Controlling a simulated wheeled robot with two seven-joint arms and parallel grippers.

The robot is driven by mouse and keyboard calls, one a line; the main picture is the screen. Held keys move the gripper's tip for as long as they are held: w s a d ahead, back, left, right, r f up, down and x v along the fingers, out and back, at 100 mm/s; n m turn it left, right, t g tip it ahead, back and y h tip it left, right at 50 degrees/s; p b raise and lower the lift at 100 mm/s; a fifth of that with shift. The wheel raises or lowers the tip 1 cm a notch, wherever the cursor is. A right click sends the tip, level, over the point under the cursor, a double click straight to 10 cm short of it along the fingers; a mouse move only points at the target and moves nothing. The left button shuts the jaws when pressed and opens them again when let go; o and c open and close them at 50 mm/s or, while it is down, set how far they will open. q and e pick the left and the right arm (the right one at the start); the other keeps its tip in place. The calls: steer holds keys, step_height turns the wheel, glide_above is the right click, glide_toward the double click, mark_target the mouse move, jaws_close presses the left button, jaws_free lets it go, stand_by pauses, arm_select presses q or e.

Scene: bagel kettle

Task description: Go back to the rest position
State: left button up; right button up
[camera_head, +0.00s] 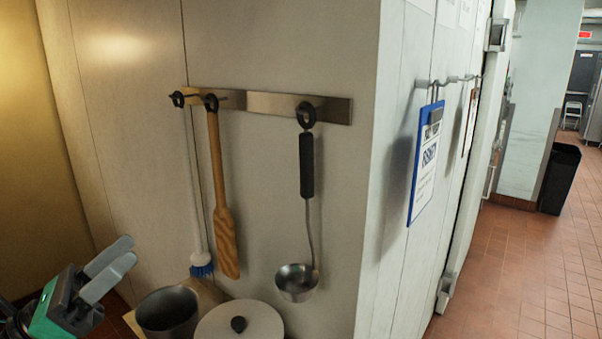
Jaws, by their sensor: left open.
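My left gripper (125,253) is at the lower left of the head view, with a green and black body and two grey fingers. The fingers point up and to the right, a little apart, with nothing visible between them. It is to the left of a metal pot (168,312) and below the wall rack. The rest of my left arm is mostly cut off by the picture's lower left edge. My right gripper is not in view.
A round lid (240,324) with a dark knob lies right of the pot. A blue clipboard (425,165) hangs around the corner. Open tiled floor (520,270) lies right.

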arm_select(q)
steer(key=w+a+f+n+t+y, duration=0.1)
steer(key=a+f+n+t+y, duration=0.35)
steer(key=n+y, duration=0.8)
steer(key=w+a+f+n+t+y, duration=0.2)
steer(key=a+f+n+t+y, duration=0.35)
steer(key=n, duration=1.15)
step_height(320, 180, down, 13)
steer(key=n+g+y, duration=0.6)
steer(key=n+g, duration=0.1)
steer(key=n, duration=0.2)
steer(key=s+d+f+n+g+h, duration=0.1)
steer(key=s+d+f+g, duration=0.1)
steer(key=s+f+g, duration=0.35)
steer(key=s+d+f+n+g+h, duration=0.1)
steer(key=s+f+n+g, duration=0.1)
steer(key=f, duration=0.7)
steer(key=s+d+f+g+h, duration=0.3)
steer(key=s+d+f+g, duration=0.5)
steer(key=s, duration=0.5)
step_height(320, 180, down, 32)
steer(key=s+a+f+g, duration=0.1)
steer(key=s+a+f, duration=0.2)
steer(key=s+f, duration=1.6)
steer(key=shift+f, duration=0.25)
